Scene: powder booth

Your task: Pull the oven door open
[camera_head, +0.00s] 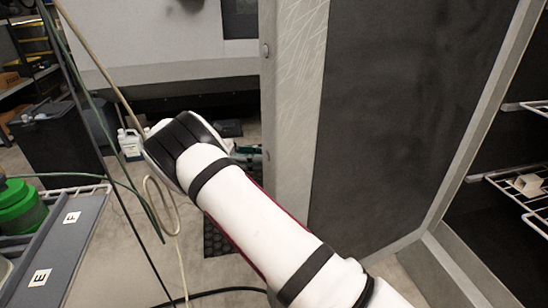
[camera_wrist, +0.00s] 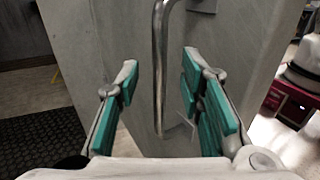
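The oven door (camera_head: 400,110) stands swung open in the head view, its dark inner face toward me and its pale edge strip beside my arm. The open oven interior (camera_head: 500,215) shows at the right. In the wrist view the door's grey outer face (camera_wrist: 100,40) carries a vertical metal bar handle (camera_wrist: 158,60). My gripper (camera_wrist: 158,90) is open, its teal-padded fingers apart on either side of the handle in the picture; I see no contact. In the head view my gripper (camera_head: 248,158) is mostly hidden behind my wrist, near the door's edge.
Wire racks (camera_head: 520,200) in the oven hold a small pale part (camera_head: 528,184). A grey cart (camera_head: 50,255) with a green container (camera_head: 20,207) stands at left. Hanging hoses (camera_head: 95,130) pass close to my wrist. White jugs (camera_head: 130,145) and a dark bin (camera_head: 58,150) stand behind.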

